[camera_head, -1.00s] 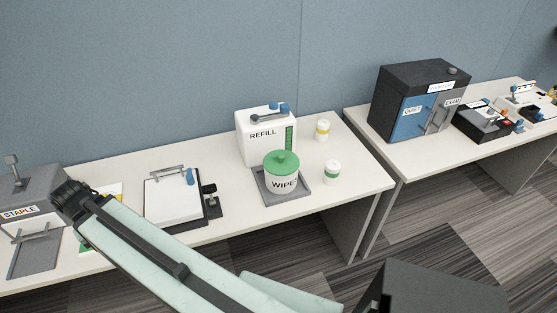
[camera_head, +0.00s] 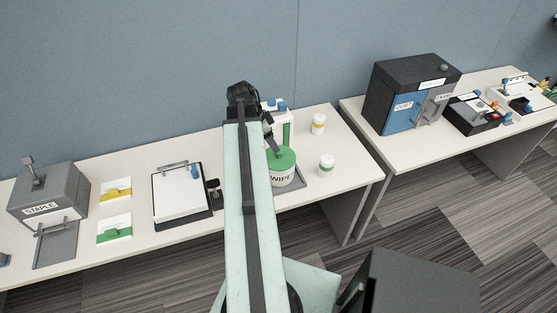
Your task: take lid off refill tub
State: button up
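The white refill tub (camera_head: 278,128), labelled REFILL in the earlier frame, stands at the back of the near table. My arm covers its left side and most of its front. Dark parts, probably of my gripper (camera_head: 270,136), show just right of the arm, in front of the tub. The fingers are not clear, and I cannot tell whether they touch anything.
A white WIPES tub with green lid (camera_head: 284,158) sits on a grey tray (camera_head: 297,182) just in front. Jars with yellow (camera_head: 318,124) and green (camera_head: 326,166) bands stand right. A clipboard (camera_head: 180,205) and STAPLE box (camera_head: 48,193) are left. A dark cabinet (camera_head: 415,85) stands on the right table.

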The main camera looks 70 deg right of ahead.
aim_at(279, 155)
jog(key=shift+x, duration=0.75)
jog(key=shift+w+r, duration=0.1)
jog(key=b+x, duration=0.5)
jog(key=shift+d+f, duration=0.1)
jog(key=shift+f, duration=0.1)
jog(key=shift+r, duration=0.2)
grip_shut()
